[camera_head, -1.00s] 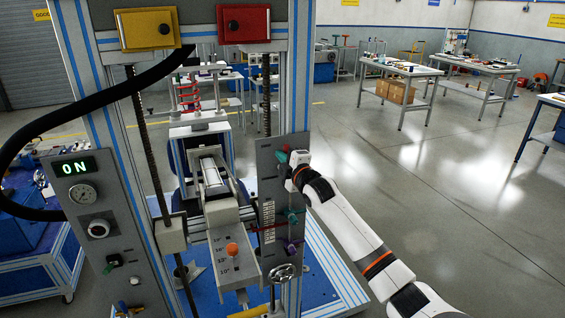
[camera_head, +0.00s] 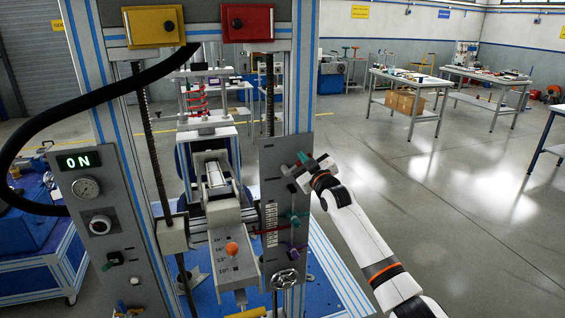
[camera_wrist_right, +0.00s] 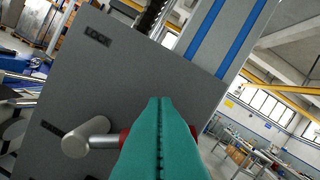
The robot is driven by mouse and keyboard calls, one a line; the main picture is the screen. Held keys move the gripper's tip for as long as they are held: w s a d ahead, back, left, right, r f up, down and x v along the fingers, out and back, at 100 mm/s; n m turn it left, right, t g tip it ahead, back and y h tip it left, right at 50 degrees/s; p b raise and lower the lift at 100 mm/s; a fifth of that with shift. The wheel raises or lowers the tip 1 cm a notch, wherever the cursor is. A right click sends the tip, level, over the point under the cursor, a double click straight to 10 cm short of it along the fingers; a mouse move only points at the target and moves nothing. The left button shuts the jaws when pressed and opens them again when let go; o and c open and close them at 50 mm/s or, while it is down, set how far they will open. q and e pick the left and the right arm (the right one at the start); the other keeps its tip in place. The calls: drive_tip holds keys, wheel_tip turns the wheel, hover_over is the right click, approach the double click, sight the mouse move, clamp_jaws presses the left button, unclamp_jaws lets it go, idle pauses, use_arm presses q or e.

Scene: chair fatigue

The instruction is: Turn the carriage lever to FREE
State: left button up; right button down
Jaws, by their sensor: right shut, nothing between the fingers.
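A lever with a round metal hub (camera_wrist_right: 78,142) and a red grip (camera_wrist_right: 125,134) sits on the grey right-hand panel (camera_head: 268,160) in the right wrist view. A LOCK label (camera_wrist_right: 97,37) is on the panel above it. My right gripper (camera_head: 302,157) is at the upper part of this panel, its teal fingers (camera_wrist_right: 154,102) shut and empty. In the wrist view the fingers cover the middle of the red grip; I cannot tell whether they touch it. No FREE label is readable. My left gripper is out of view.
Below on the same panel are a green lever (camera_head: 293,218), a purple lever (camera_head: 292,248) and a handwheel (camera_head: 285,279). The left panel shows an ON display (camera_head: 78,161). Floor right of the machine is open, with workbenches (camera_head: 410,82) farther back.

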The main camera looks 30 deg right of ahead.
drive_tip(key=shift+s+d+f+m+h+b, duration=0.1)
drive_tip(key=shift+d+f+m+h+b, duration=0.35)
drive_tip(key=shift+m, duration=0.75)
drive_tip(key=shift+s+d+f+m, duration=0.15)
drive_tip(key=shift+f+m, duration=0.45)
drive_tip(key=shift+m, duration=0.6)
drive_tip(key=shift+w+d+f+m+h+b, duration=0.1)
drive_tip(key=shift+d+f+m+h+b, duration=0.35)
drive_tip(key=shift+m, duration=0.75)
drive_tip(key=shift+s+a+f, duration=0.1)
drive_tip(key=r+p, duration=0.2)
drive_tip(key=r, duration=0.1)
drive_tip(key=r+p, duration=0.1)
drive_tip(key=p, duration=0.1)
drive_tip(key=shift+w+r, duration=0.35)
drive_tip(key=shift+w, duration=0.05)
drive_tip(key=b+v, duration=0.3)
drive_tip(key=v, duration=0.7)
drive_tip(key=shift+d+f, duration=0.25)
drive_tip(key=shift+f, duration=0.05)
drive_tip(key=shift+f, duration=0.1)
